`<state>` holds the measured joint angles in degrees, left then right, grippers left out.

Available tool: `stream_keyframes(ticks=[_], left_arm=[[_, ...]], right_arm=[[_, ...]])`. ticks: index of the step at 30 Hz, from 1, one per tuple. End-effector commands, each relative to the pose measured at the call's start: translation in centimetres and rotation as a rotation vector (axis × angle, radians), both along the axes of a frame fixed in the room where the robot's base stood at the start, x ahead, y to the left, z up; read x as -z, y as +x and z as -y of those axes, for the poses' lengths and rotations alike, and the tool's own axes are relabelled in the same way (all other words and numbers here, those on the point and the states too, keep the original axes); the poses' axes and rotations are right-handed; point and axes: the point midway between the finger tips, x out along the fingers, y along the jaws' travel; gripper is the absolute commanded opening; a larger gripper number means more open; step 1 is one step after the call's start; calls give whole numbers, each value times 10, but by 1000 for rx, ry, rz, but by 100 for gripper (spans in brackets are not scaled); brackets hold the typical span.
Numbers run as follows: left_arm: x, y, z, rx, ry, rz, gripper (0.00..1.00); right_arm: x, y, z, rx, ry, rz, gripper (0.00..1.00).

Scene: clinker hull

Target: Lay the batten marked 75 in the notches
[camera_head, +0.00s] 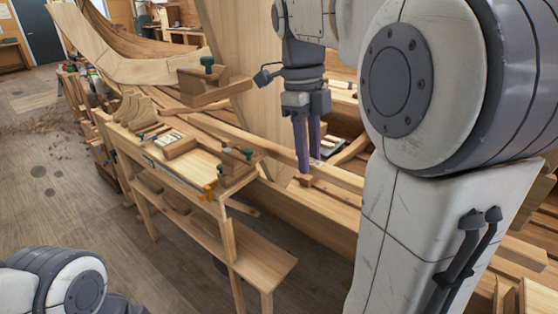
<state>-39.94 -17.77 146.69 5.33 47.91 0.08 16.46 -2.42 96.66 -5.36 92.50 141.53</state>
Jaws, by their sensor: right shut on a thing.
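My right gripper (308,160) points down in the middle of the camera_head view, its two dark fingers close together. It is shut on a long pale wooden batten (262,142), which slopes from upper left to lower right beside the bench. I cannot read a 75 on it. The batten's right end is hidden behind my right arm. I cannot make out the notches. My left arm shows only at the lower left corner, and its gripper is out of view.
A narrow wooden bench (205,186) with clamps, blocks and small tools stands left of the gripper, with a lower shelf (255,255). Curved hull planks (130,65) rise behind it. Other timbers lie at the right. The floor (60,190) at the left is mostly open, with shavings.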

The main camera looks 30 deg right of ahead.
Motion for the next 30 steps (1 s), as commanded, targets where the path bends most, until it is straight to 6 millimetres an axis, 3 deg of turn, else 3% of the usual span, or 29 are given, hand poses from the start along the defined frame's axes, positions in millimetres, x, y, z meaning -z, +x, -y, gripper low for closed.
stream_keyframes(ticks=[3,11,19,30], left_arm=[[-16,0,0,-1,0,0,0],[-34,0,0,-2,-1,1,0],[-35,0,0,-2,0,0,0],[-41,0,0,-1,0,0,0]], right_arm=[[-5,12,29,5,1,-3,0],[0,32,76,-2,2,-3,0],[59,31,71,-5,2,-4,0],[102,31,70,-5,2,-4,0]])
